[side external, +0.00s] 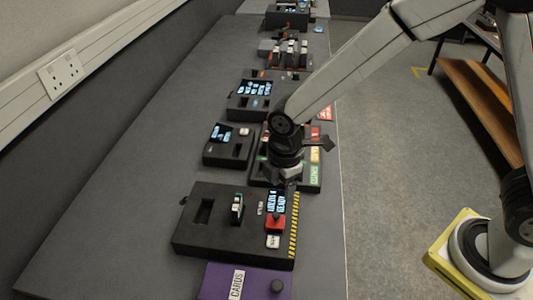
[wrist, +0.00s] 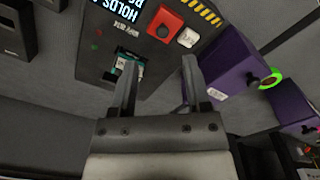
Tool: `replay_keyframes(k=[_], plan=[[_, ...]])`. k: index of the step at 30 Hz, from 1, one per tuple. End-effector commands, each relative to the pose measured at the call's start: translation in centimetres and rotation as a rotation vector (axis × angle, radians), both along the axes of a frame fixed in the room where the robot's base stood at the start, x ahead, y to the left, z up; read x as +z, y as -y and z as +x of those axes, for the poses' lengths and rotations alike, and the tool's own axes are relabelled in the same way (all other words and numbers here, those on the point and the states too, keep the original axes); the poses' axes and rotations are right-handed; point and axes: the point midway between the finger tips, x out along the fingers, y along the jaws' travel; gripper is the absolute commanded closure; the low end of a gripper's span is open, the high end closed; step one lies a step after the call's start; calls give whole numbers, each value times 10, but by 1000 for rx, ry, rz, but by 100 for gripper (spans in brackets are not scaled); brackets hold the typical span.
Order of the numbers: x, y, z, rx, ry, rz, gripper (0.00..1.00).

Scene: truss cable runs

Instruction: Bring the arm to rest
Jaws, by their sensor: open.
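My gripper (side external: 287,178) hangs below my forearm in the side view, above the bench near the far right corner of a black box (side external: 205,235) with a hazard stripe. In the wrist view my gripper (wrist: 160,75) has its two fingers apart with nothing between them. The black box (wrist: 97,30) lies beyond the fingertips there, with a red button (wrist: 165,23), a white button (wrist: 189,37) and a small card-like piece (wrist: 122,62) in a slot. The fingers appear clear of the box, though the exact gap cannot be told.
A purple box labelled CARDS (side external: 215,283) sits at the bench's near end. More black device boxes (side external: 230,150) line the grey bench (side external: 130,190) behind. A wall with a socket (side external: 62,75) borders the left. Open floor (side external: 390,190) lies right of the bench.

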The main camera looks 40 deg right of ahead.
Motion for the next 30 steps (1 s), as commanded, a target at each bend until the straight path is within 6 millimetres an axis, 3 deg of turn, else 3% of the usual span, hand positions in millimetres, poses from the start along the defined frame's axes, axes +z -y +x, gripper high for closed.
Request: replay_keyframes(k=[8, 18, 24, 30], plan=[[17, 58, -12, -425, 55, 36, 39], [32, 134, -51, -1094, 132, 116, 39], [34, 158, -72, -1366, 163, 159, 39], [35, 166, -79, -1462, 172, 175, 39]])
